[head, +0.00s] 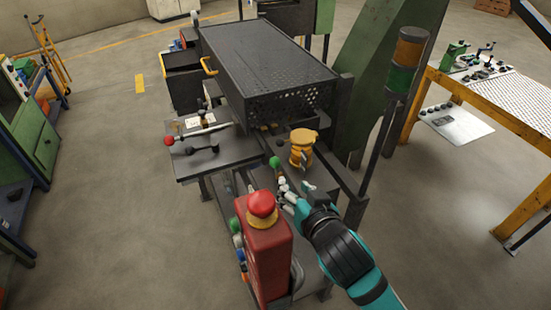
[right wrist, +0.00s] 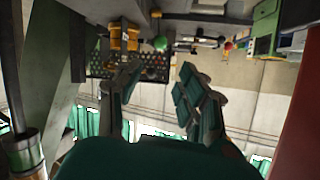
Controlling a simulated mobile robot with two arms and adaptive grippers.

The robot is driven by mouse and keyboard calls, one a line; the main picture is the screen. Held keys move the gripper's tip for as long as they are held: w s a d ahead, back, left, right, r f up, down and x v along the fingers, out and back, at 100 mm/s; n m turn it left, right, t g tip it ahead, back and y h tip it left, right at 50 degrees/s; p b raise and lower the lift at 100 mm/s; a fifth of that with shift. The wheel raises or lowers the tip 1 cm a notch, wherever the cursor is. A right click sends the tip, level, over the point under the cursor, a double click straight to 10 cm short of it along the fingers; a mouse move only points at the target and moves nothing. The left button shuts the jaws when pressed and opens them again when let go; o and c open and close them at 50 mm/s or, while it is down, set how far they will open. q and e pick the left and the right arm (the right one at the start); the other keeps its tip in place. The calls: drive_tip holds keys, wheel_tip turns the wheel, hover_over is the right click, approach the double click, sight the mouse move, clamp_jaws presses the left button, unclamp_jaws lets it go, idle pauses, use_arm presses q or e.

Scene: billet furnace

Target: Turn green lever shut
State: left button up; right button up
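The green lever shows as a green ball knob (head: 274,162) on the machine's front ledge, just left of a yellow fitting (head: 303,145). Its shaft is mostly hidden. My right gripper (head: 284,187) is just in front of and below the knob in the head view, seemingly apart from it. In the right wrist view the green knob (right wrist: 160,43) sits near the top, beyond the fingertips. The two fingers of my right gripper (right wrist: 157,78) are spread with nothing between them. My left gripper is not in view.
A red control box (head: 266,255) with a red mushroom button (head: 262,204) stands close left of my right gripper. A side plate holds a red-knobbed lever (head: 169,141). A black perforated housing (head: 265,65) is behind. A signal lamp post (head: 405,70) stands at right.

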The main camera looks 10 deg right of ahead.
sight(277, 164)
drive_tip(key=p+x, duration=0.3)
drive_tip(key=x, duration=1.2)
drive_tip(key=shift+w+f+p, duration=0.15)
drive_tip(key=shift+w+p, duration=0.05)
drive_tip(key=shift+p, duration=0.2)
drive_tip(key=shift+w+a+f, duration=0.15)
drive_tip(key=shift+w+f, duration=0.15)
drive_tip(key=shift+w, duration=0.3)
clamp_jaws()
